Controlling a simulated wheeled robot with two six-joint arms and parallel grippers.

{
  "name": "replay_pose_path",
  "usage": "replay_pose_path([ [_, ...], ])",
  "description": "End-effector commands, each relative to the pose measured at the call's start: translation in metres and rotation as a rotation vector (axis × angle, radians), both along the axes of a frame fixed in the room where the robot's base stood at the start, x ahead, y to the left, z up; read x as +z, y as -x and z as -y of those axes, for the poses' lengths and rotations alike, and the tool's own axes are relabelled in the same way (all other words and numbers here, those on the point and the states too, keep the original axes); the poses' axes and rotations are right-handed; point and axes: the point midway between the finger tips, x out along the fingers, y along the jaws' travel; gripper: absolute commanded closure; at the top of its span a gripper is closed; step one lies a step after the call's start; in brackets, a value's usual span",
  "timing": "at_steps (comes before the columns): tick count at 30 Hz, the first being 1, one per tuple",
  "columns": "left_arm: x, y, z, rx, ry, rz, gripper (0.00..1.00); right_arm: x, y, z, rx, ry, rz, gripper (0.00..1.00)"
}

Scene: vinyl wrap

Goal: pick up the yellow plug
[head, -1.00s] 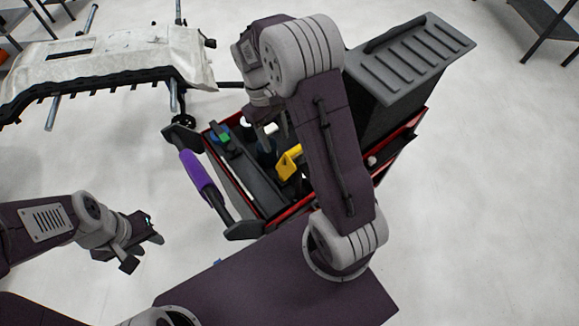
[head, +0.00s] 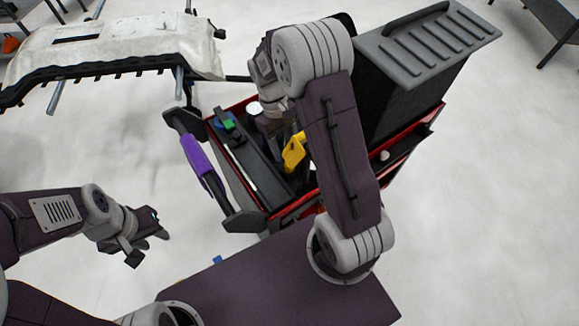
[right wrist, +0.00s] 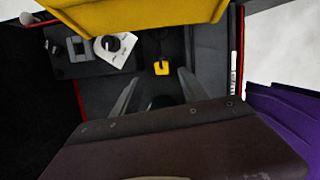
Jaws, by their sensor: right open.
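I cannot make out the plug in the head view. My left gripper (head: 143,246) is open and empty, left of the cart over the floor.
A larger yellow tool (head: 293,151) stands close to the right gripper and looms large in the right wrist view (right wrist: 140,14). A white device (right wrist: 115,47) sits in the cart (head: 288,213). The purple handle (head: 197,163) is on its left. A grey-lidded box (head: 428,45) stands at right.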

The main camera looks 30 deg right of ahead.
Motion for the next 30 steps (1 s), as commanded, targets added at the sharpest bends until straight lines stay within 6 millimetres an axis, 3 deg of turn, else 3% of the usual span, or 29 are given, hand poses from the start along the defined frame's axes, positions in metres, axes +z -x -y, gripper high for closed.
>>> replay_pose_path([
  [9,-0.004,0.000,0.000,0.000,0.000,0.000,0.64,-0.044,0.015,0.001,-0.001,-0.001,-0.004,0.49],
  [17,-0.004,0.000,0.000,0.000,0.000,0.000,0.64,-0.049,0.016,0.001,0.000,-0.001,0.000,0.49],
  [23,-0.004,0.000,0.000,0.000,0.000,0.000,0.64,-0.049,0.016,0.001,0.000,-0.001,0.000,0.99],
  [30,-0.004,0.000,0.000,0.000,0.000,0.000,0.64,-0.049,0.016,0.001,0.000,0.000,0.000,1.00],
])
